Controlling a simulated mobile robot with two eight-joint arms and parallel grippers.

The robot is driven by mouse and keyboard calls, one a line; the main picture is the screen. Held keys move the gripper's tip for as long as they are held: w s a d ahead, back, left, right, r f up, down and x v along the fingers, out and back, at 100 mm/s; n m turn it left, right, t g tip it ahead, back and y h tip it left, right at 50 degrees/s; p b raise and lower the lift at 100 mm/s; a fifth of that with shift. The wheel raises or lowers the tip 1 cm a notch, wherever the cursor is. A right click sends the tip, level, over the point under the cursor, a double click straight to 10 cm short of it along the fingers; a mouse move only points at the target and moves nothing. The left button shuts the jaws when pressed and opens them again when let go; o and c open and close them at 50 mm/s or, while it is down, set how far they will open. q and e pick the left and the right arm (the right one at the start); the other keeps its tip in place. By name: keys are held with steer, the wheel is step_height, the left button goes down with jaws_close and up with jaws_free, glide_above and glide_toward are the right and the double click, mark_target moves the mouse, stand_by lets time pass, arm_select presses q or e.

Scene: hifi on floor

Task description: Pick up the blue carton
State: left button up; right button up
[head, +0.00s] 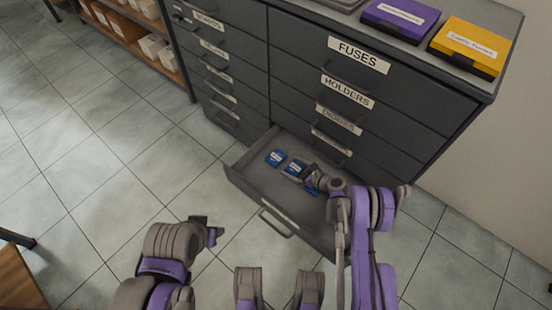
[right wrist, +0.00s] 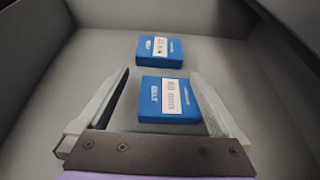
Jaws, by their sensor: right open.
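Two blue cartons with pale labels lie flat in an open grey drawer (head: 252,180). In the head view one blue carton (head: 276,157) is farther from my right gripper (head: 309,180), and the other blue carton (head: 293,169) is just beside its fingers. In the right wrist view the nearer carton (right wrist: 160,113) lies between the spread fingers of my right gripper (right wrist: 160,80), which is open and holds nothing. The farther carton (right wrist: 150,58) lies beyond the fingertips. My left gripper (head: 212,234) is outside the drawer at lower left; its jaws cannot be made out.
The drawer belongs to a dark cabinet with labelled drawers, including one marked FUSES (head: 358,55). A purple box (head: 400,20) and a yellow box (head: 468,45) sit on top. Shelves with bins (head: 155,47) stand at upper left. Tiled floor (head: 110,150) is clear left of the drawer.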

mark_target(281, 163)
steer(key=x, duration=0.4)
steer(key=shift+a+f+b, duration=0.15)
steer(key=shift+a+b, duration=0.1)
steer(key=shift+b, duration=0.15)
steer(key=shift+s, duration=0.1)
steer(key=c, duration=1)
steer(key=shift+o, duration=0.2)
